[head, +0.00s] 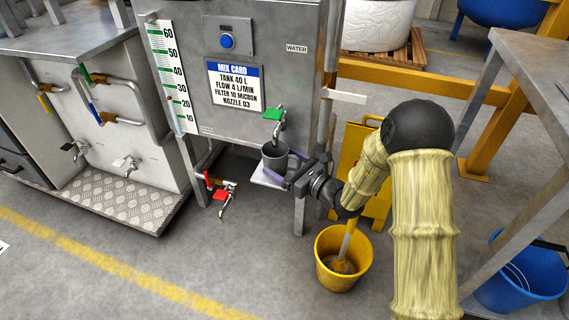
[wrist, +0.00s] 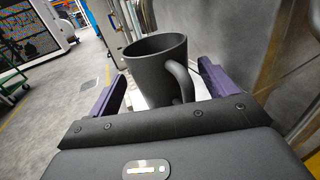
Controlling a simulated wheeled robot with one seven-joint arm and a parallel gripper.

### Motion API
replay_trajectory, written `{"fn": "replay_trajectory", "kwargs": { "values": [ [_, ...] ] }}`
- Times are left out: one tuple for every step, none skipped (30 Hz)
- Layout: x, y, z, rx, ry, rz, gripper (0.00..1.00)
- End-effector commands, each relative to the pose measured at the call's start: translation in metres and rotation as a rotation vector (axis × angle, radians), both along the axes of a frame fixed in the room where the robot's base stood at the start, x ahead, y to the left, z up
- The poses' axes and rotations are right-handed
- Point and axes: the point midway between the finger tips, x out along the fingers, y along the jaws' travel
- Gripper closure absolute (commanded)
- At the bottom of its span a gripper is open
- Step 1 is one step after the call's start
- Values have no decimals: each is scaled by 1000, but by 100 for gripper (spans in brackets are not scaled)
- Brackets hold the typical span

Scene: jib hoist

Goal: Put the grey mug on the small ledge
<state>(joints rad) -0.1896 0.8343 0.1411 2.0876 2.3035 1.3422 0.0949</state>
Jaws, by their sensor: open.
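The grey mug (head: 274,158) stands upright on the small ledge (head: 266,181), just below the green-handled tap (head: 274,116). In the wrist view the mug (wrist: 156,68) is between my two purple fingers, with its handle towards my palm and to the right. My gripper (head: 284,169) is open and reaches in from the right at ledge height. In the wrist view, gaps show between the mug and both fingers of my gripper (wrist: 160,78). The mug's base is partly hidden in the wrist view.
The steel tank (head: 245,100) with its mix card rises behind the ledge. A red-handled tap (head: 222,195) is lower left. A yellow bucket (head: 328,277) stands on the floor below my arm. A grey table (head: 530,75) and a yellow rail (head: 420,83) are at the right.

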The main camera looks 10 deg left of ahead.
Motion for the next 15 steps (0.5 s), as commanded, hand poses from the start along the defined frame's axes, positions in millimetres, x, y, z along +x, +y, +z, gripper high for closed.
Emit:
{"fn": "replay_trajectory", "kwargs": {
  "values": [
    [0, 0, 0, 0, 0, 0, 16],
    [0, 0, 1, 0, 0, 0, 16],
    [0, 0, 2, 0, 0, 0, 16],
    [0, 0, 3, 0, -1, 0, 16],
    [0, 0, 5, 0, -1, 0, 16],
    [-1, -4, 4, -1, 2, -1, 16],
    [-3, -7, 4, -1, 2, -2, 16],
    [-4, -10, 5, -2, 1, -2, 16],
    [-6, -15, 5, -1, 2, -2, 16],
    [-8, -19, 5, -1, 4, -3, 16],
    [-11, -24, 5, -1, 4, -4, 16],
    [-15, -30, 6, 0, 4, -3, 16],
    [-17, -36, 5, -1, 5, -5, 16],
    [-19, -42, 5, -1, 5, -5, 16],
    [-23, -49, 6, -1, 5, -4, 16]
  ]
}}
